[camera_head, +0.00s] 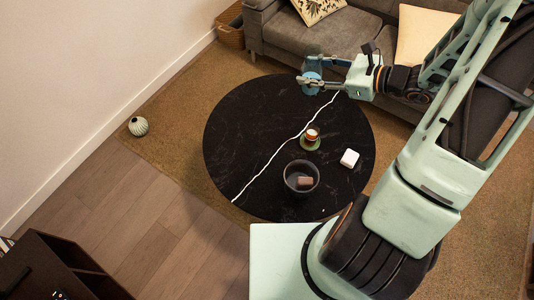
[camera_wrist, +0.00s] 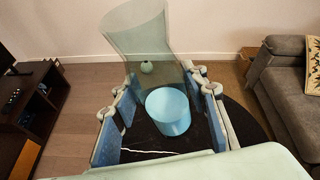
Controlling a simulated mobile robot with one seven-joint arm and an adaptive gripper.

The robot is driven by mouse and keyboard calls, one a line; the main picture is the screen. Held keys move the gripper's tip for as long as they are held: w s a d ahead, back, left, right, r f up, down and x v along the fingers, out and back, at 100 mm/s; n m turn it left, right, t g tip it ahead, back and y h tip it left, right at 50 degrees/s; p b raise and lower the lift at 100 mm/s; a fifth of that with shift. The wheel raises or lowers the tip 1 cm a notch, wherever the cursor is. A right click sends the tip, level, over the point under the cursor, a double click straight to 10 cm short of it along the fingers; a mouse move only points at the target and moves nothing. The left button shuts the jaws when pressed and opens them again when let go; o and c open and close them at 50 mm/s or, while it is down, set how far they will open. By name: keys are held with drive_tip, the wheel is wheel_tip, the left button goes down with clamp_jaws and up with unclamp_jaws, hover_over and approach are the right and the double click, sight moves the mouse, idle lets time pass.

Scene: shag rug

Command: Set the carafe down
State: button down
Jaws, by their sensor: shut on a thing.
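The carafe (camera_head: 311,74) is clear, greenish glass with a flared mouth and a blue lower part. In the wrist view the carafe (camera_wrist: 140,38) stands between the blue finger pads. My gripper (camera_head: 313,70) is shut on it, and its fingers also show on both sides in the wrist view (camera_wrist: 165,112). In the head view the carafe overlaps the far edge of the round black table (camera_head: 245,135). I cannot tell how high its base is above the tabletop.
On the table are a dark bowl (camera_head: 301,188) holding a brown block, a small cup (camera_head: 312,133) on a green coaster, and a white square item (camera_head: 349,158). A grey sofa (camera_head: 330,40) stands behind. The table's left side is clear.

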drive_tip(key=w+a+f+g+b, duration=0.1)
drive_tip(key=a+f+b, duration=0.2)
drive_tip(key=f+b, duration=0.6)
drive_tip(key=w+a+f+n+g+y+b, duration=0.1)
drive_tip(key=a+f+b, duration=0.3)
drive_tip(key=f+b, duration=0.5)
drive_tip(key=w+a+f+g+b, duration=0.2)
drive_tip(key=f+b, duration=0.6)
drive_tip(key=f, duration=1.8)
drive_tip(key=shift+w+a+f+n+g+y+b, duration=0.1)
drive_tip(key=shift+w+a+n+g+y+b, duration=0.1)
drive_tip(key=shift+a, duration=0.3)
drive_tip(key=shift+w+a+n+g+y+b, duration=0.1)
drive_tip(key=shift+w+a+g+y+b, duration=0.1)
drive_tip(key=shift+a, duration=0.3)
drive_tip(key=shift+f, duration=0.1)
drive_tip(key=c, duration=1.6)
unclamp_jaws()
drive_tip(key=shift+f, duration=0.15)
drive_tip(key=o, duration=0.4)
drive_tip(key=shift+o, duration=0.2)
drive_tip(key=shift+r, duration=0.25)
drive_tip(key=p+v, duration=0.2)
drive_tip(key=v, duration=1)
